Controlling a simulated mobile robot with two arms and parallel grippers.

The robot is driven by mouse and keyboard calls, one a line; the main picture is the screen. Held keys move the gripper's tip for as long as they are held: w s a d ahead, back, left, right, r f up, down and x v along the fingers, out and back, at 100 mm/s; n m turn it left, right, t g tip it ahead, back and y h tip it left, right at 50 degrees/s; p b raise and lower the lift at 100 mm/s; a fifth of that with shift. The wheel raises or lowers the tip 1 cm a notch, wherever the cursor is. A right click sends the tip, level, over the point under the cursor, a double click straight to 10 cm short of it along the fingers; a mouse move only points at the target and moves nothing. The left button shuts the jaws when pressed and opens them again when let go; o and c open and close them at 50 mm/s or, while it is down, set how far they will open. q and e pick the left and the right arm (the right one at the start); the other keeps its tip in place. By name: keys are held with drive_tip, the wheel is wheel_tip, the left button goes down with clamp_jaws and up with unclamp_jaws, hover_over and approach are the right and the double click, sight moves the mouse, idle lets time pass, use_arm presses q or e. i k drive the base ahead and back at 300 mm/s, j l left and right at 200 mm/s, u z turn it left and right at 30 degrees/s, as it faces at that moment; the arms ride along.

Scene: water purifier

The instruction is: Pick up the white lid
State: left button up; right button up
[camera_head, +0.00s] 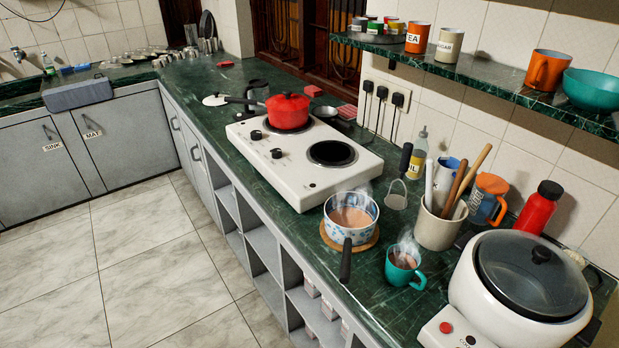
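A flat white round piece that looks like the white lid (214,100) lies on the dark green counter, left of the red pot. A small dark spot shows on its top, and a black handle reaches close to its right side. I cannot tell whether the two touch. Neither of my grippers shows in the head view.
The white two-burner stove (298,165) carries the red lidded pot (288,112). A steaming saucepan (350,217), a teal mug (403,266), a utensil crock (438,228) and a white cooker (520,290) crowd the near counter. Counter behind the white piece is partly clear.

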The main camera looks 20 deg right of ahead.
sight(215, 99)
drive_tip(key=i+j+z, duration=0.15)
drive_tip(key=i+j, duration=0.2)
drive_tip(key=i, duration=0.2)
drive_tip(key=i+j+z, duration=0.1)
drive_tip(key=i+j, duration=0.35)
drive_tip(key=i, duration=0.05)
